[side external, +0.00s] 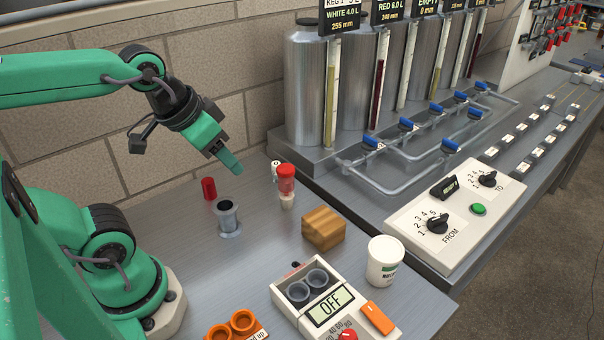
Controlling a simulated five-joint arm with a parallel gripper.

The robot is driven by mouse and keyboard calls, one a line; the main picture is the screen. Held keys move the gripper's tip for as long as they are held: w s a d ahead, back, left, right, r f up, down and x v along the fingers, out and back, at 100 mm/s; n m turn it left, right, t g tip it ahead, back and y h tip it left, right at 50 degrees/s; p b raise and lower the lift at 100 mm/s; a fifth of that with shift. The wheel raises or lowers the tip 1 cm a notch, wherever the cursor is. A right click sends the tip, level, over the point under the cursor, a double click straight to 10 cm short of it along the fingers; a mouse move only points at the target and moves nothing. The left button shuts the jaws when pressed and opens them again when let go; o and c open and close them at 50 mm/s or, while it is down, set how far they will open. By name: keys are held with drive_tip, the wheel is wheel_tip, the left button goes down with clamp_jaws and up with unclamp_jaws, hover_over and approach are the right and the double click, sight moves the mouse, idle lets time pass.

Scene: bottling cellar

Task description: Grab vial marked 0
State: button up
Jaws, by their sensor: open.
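A small vial (286,182) with red in its upper part and a pale lower part stands upright on the grey bench. A small white piece (275,167) with a dark mark shows at its upper left; I cannot read the mark or tell whether it belongs to the vial. A red cap-like piece (209,188) and a grey flanged cup (228,218) stand to the left. My gripper (232,163) is open and empty, pointing down and right, above the bench and left of the vial. Its fingers overlap from this side, so the gap is hidden.
A wooden block (323,229), a white tub (385,261), a white device reading OFF (334,303) with two grey wells, and an orange two-ring holder (232,325) stand nearer. Steel tanks (305,90), pipes and a switch panel (452,215) are right. A block wall stands behind.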

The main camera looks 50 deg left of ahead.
drive_tip(key=w, duration=0.1)
drive_tip(key=n+g, duration=0.4)
drive_tip(key=g, duration=0.2)
hover_over(276, 163)
wheel_tip(276, 163, down, 15)
drive_tip(key=shift+f, duration=0.15)
drive_tip(key=shift+w+a+f, duration=0.1)
drive_tip(key=shift+f, duration=0.15)
drive_tip(key=shift+f, duration=0.15)
drive_tip(key=shift+f, duration=3.75)
